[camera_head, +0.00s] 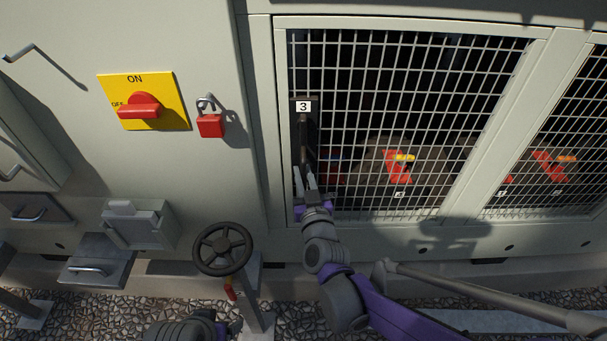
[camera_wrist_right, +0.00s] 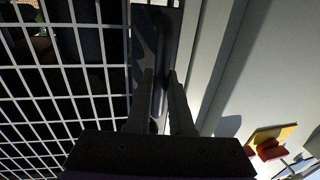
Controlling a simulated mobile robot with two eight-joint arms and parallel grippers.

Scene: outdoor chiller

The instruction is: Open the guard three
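The mesh guard (camera_head: 410,30) with the label "3" fills the right half of the head view. It sits closed in its frame. Its dark plate with a vertical bar handle (camera_head: 304,135) is at its left edge. My right gripper (camera_head: 305,178) is at the lower part of this handle. In the right wrist view the handle (camera_wrist_right: 160,45) lies between the two fingers of my right gripper (camera_wrist_right: 160,78), which stand apart on either side of it. Firm contact cannot be made out. My left gripper is not in view.
A red switch (camera_head: 140,110) on a yellow plate and a red padlock (camera_head: 210,124) are left of the guard. A black handwheel (camera_head: 223,248) stands below them. Red and yellow valves (camera_head: 398,165) show behind the mesh. A second mesh panel (camera_head: 580,110) is at right.

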